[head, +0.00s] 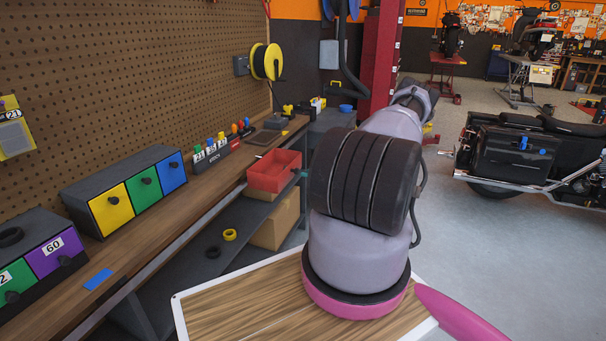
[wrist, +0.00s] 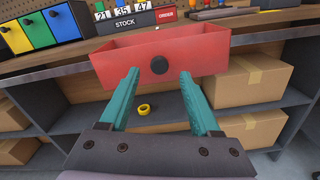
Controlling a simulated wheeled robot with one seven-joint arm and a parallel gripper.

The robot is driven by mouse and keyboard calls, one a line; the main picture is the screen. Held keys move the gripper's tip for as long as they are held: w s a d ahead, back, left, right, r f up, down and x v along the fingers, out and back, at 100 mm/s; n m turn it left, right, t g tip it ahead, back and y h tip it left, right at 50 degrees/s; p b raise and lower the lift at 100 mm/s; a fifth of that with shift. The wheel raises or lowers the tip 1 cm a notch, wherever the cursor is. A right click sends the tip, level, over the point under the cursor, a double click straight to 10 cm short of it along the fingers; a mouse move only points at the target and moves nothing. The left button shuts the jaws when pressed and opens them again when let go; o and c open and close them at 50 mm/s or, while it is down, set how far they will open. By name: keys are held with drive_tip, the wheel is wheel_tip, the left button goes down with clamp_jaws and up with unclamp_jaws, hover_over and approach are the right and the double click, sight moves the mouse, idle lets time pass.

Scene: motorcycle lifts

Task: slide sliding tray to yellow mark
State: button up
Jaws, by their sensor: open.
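The sliding tray is an open red box (head: 273,176) at the front edge of the wooden workbench. In the wrist view the red tray (wrist: 120,66) fills the upper middle, with a round black knob (wrist: 158,65) on its front. My gripper (wrist: 157,80) is open and empty, its teal fingers pointing at the tray front, one to each side of the knob. I cannot tell whether the fingertips touch the tray. In the head view my arm hides most of the gripper. I cannot clearly make out a yellow mark; a blue mark (head: 97,279) lies on the bench to the left.
Drawer boxes (head: 126,190) with coloured fronts stand on the bench left of the tray. A number rack (head: 217,152) stands behind it. Below are a shelf with a yellow ring (head: 230,235) and cardboard boxes (wrist: 252,88). A motorcycle (head: 530,160) stands right, with open floor before it.

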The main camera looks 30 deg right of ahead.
sight(298, 171)
drive_tip(key=shift+x, duration=1.8)
clamp_jaws()
